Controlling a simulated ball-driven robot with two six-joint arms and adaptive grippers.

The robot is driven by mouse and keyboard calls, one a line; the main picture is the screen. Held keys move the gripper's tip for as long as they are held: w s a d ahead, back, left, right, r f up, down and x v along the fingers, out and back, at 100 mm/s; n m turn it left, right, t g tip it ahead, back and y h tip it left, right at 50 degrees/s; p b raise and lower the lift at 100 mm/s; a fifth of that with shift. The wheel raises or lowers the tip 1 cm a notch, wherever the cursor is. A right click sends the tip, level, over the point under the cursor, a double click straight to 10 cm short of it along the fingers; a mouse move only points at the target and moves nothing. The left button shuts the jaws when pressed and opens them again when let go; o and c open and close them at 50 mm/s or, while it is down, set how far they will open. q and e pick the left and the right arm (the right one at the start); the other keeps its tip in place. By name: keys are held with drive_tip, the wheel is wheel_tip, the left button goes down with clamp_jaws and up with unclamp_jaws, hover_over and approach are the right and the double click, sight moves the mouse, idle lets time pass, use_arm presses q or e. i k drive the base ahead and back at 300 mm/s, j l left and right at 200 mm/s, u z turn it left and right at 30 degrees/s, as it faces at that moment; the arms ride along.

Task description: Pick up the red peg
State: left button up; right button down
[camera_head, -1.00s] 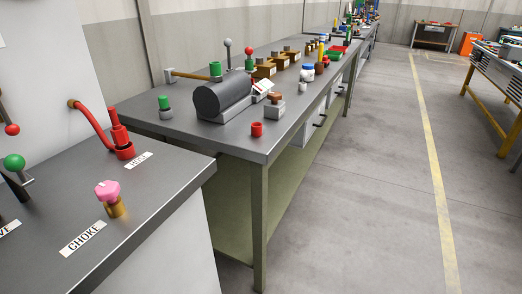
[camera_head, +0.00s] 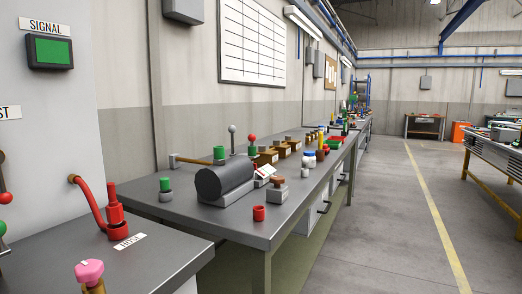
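An upright red cylinder (camera_head: 114,203) stands in a red base by the HOSE label, at the lower left, with a red hose curving up to the wall. A small red cylinder (camera_head: 259,213) stands alone near the front edge of the long grey workbench (camera_head: 230,228); its top looks hollow. I cannot tell for certain which of these is the red peg. Neither of my grippers is in view.
A dark grey drum (camera_head: 222,180) on a base lies behind the small red cylinder. A grey block with a brown top (camera_head: 278,191) stands to its right. A pink knob (camera_head: 89,272) is at the lower left. The floor (camera_head: 375,235) at right is clear.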

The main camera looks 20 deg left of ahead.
sight(252, 137)
drive_tip(key=u, duration=0.7)
drive_tip(key=i+l+u, duration=0.4)
drive_tip(key=l+u, duration=0.25)
drive_tip(key=i+l+u, duration=0.15)
drive_tip(key=l+u, duration=0.15)
